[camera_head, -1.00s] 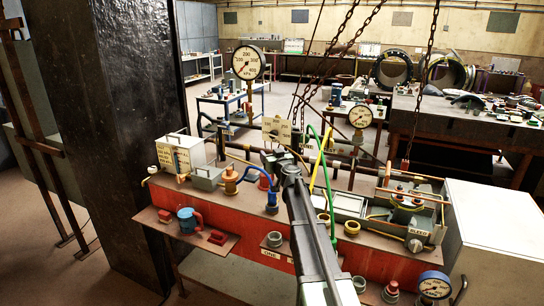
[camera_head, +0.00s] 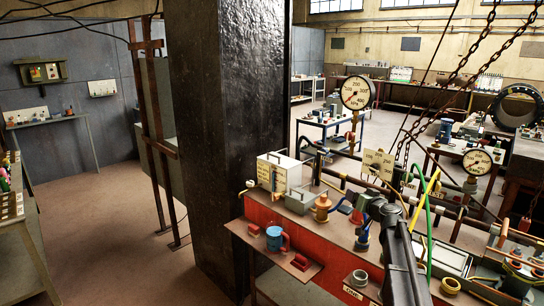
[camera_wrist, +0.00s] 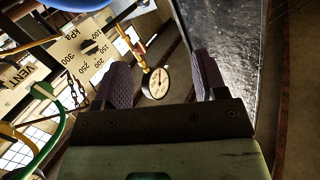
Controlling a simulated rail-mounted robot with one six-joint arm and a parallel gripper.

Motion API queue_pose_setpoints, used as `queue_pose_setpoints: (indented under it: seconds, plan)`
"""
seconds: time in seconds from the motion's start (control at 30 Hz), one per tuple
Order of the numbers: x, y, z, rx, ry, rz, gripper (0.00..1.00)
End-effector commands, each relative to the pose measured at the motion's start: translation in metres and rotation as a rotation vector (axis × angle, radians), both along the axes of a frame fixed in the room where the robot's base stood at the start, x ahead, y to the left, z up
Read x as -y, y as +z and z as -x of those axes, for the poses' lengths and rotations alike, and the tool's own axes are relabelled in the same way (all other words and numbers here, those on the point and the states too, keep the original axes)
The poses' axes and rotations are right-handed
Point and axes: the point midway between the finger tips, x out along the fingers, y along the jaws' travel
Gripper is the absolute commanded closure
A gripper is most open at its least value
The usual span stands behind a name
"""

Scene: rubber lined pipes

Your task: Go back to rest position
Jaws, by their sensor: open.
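My gripper shows in the wrist view (camera_wrist: 160,85) with its two dark ribbed fingers apart and nothing between them. A round pressure gauge (camera_wrist: 156,83) shows in the gap, some way beyond the fingers. In the head view my arm reaches up over the red workbench (camera_head: 318,240) at the lower right. The gripper's fingertips are hard to make out there, near the blue and orange fittings. The blue fitting (camera_head: 362,238) and the orange fitting (camera_head: 322,208) stand on the bench beside my arm.
A black pillar (camera_head: 228,130) stands left of the bench. A tall gauge (camera_head: 356,93), chains (camera_head: 460,85) and yellow and green hoses (camera_head: 428,215) rise around my arm. A blue mug (camera_head: 278,238) sits on the front shelf. Open floor (camera_head: 110,235) lies to the left.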

Motion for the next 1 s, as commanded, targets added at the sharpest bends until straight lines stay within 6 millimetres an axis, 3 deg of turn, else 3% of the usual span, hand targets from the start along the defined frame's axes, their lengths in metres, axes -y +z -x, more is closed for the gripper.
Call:
queue_pose_setpoints:
  seconds: [0.03,0.1,0.17,0.2,0.27,0.3,0.4,0.5,0.57,0.63,1.0]
  plan:
    - [-0.029,-0.017,0.032,-0.11,0.088,-0.031,0.35]
    - [-0.071,-0.047,0.074,-0.319,0.193,-0.064,0.35]
    - [-0.102,-0.073,0.116,-0.523,0.242,-0.07,0.35]
    - [-0.119,-0.091,0.147,-0.667,0.252,-0.065,0.35]
    - [-0.14,-0.114,0.2,-0.888,0.232,-0.036,0.35]
    - [-0.15,-0.127,0.236,-1.028,0.197,-0.005,0.35]
    - [-0.162,-0.145,0.319,-1.301,0.069,0.116,0.35]
    - [-0.173,-0.148,0.375,-1.416,0.004,0.278,0.35]
    - [-0.187,-0.148,0.385,-1.407,0.027,0.324,0.35]
    - [-0.198,-0.148,0.38,-1.402,0.051,0.341,0.35]
    - [-0.199,-0.148,0.378,-1.398,0.056,0.341,0.35]
